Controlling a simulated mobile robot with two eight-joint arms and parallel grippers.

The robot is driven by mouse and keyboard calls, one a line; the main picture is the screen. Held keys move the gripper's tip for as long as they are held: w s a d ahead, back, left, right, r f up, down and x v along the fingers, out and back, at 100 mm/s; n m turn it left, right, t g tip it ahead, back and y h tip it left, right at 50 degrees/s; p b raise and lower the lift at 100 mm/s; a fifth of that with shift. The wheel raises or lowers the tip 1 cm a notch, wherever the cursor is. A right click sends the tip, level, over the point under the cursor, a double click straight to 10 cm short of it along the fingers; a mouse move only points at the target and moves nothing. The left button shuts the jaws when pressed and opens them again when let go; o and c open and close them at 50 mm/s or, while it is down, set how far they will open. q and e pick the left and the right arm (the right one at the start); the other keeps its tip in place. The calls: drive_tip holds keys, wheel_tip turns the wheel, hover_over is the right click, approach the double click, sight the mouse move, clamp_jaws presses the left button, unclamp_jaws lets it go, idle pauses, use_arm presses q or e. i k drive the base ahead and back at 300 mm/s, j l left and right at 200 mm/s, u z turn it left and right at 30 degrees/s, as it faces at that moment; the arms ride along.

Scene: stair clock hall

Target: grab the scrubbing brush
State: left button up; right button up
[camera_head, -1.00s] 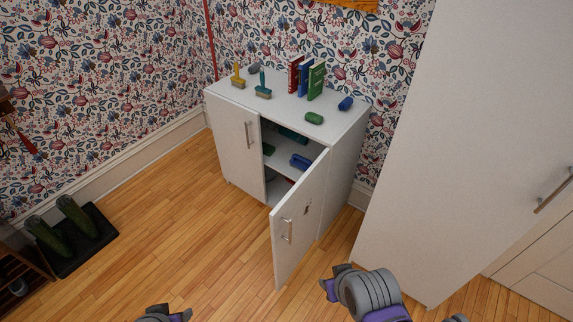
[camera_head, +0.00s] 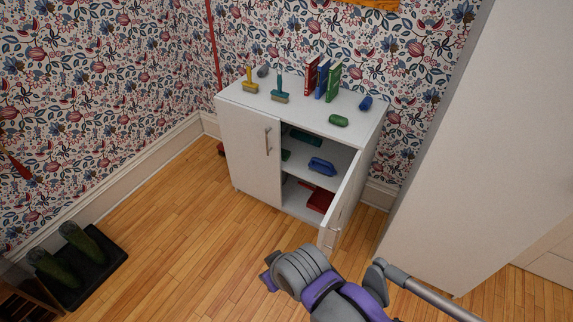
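A white cabinet (camera_head: 248,152) stands against the wall with its right door (camera_head: 345,205) swung open. On its middle shelf lies a blue object with a raised handle (camera_head: 321,166), which looks like the scrubbing brush. My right arm comes in at the bottom, in front of the cabinet and below the open door; its grey, ribbed wrist part (camera_head: 302,270) shows. It is apart from the blue object, and its finger opening cannot be made out. My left gripper is out of view.
Two brushes (camera_head: 250,80) (camera_head: 279,90), several books (camera_head: 322,80), a green roll (camera_head: 338,120) and a blue roll (camera_head: 366,103) are on the cabinet top. A red object (camera_head: 320,201) lies on the bottom shelf. A tall white cupboard (camera_head: 490,150) stands at right.

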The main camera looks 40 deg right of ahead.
sight(325, 167)
drive_tip(key=i+j, duration=0.2)
drive_tip(key=i, duration=0.2)
drive_tip(key=i+j+z, duration=0.15)
drive_tip(key=i, duration=0.25)
drive_tip(key=i+j, duration=0.25)
drive_tip(key=i, duration=0.15)
drive_tip(key=i+l+z, duration=0.1)
drive_tip(key=z, duration=0.3)
drive_tip(key=i+z, duration=0.35)
drive_tip(key=i+j+z, duration=0.1)
drive_tip(key=z, duration=0.3)
drive_tip(key=i+j+z, duration=0.15)
drive_tip(key=i+z, duration=0.45)
drive_tip(key=z, duration=0.2)
drive_tip(key=i+j+z, duration=0.1)
drive_tip(key=z, duration=0.4)
drive_tip(key=i+j+z, duration=0.25)
drive_tip(key=z, duration=0.2)
drive_tip(key=i+j+z, duration=0.35)
